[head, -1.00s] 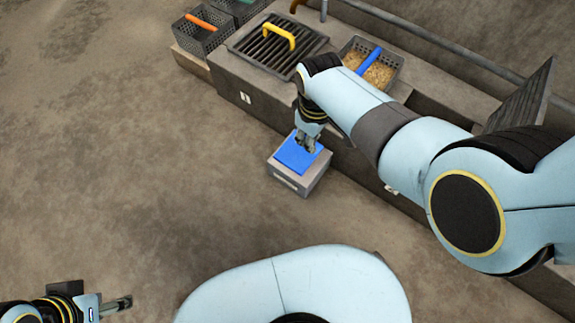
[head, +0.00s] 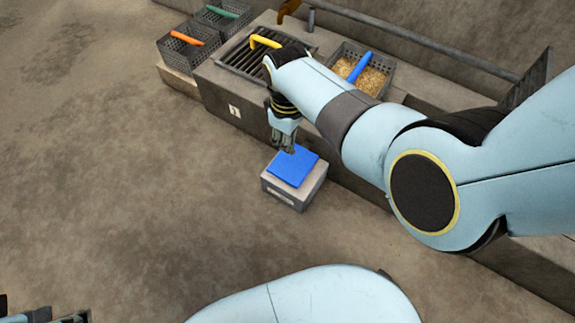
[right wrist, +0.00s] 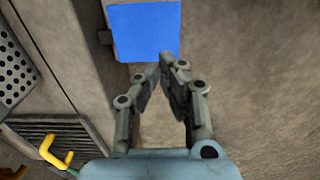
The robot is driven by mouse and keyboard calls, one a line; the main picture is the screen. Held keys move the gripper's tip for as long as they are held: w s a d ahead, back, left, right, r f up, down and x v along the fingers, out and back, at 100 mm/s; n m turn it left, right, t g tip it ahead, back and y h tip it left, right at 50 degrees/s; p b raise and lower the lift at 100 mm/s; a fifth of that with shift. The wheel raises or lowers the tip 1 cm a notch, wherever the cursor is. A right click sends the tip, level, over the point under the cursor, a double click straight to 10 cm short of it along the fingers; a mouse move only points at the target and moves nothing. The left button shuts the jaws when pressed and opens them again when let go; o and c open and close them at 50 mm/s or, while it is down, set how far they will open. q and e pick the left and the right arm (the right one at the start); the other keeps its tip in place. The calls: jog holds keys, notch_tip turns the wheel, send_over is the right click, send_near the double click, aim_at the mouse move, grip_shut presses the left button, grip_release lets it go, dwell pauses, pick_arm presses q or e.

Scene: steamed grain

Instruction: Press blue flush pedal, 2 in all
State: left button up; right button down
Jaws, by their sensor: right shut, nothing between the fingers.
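The blue flush pedal (head: 294,167) is a flat blue plate on top of a small grey box (head: 287,197) on the floor, beside the long stone bench. My right gripper (head: 287,149) points down at the pedal's far left edge, shut and empty. The right wrist view shows the fingertips (right wrist: 168,62) just beside the edge of the blue plate (right wrist: 146,32), not over its middle. I see no sure contact. Part of my left gripper (head: 70,318) shows at the bottom left edge, cut off, its fingers unclear.
The bench holds a slotted grate (head: 240,66) with a yellow handle (head: 264,42) and a basket of grain (head: 371,80) with a blue handle (head: 360,67). Baskets with orange (head: 187,39) and green (head: 222,12) handles stand at the back left. The floor left of the pedal is clear.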

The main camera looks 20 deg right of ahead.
jog(key=b, duration=0.2)
send_over(288, 169)
notch_tip(288, 169, down, 4)
jog(key=shift+s+f, duration=0.1)
jog(key=shift+f, duration=0.15)
notch_tip(288, 169, down, 2)
jog(key=shift+f+b, duration=0.25)
jog(key=shift+b, duration=0.75)
jog(key=shift+f+b, duration=0.8)
jog(key=shift+f, duration=0.15)
pick_arm(q)
notch_tip(288, 169, down, 7)
jog(key=w+d+t, duration=0.1)
jog(key=w+t, duration=0.1)
jog(key=t, duration=0.5)
jog(key=shift+w+t+h+b, duration=0.3)
jog(key=shift+t+b, duration=0.1)
jog(key=shift+b, duration=0.05)
pick_arm(e)
jog(key=shift+f, duration=0.6)
pick_arm(q)
jog(key=shift+r, duration=0.15)
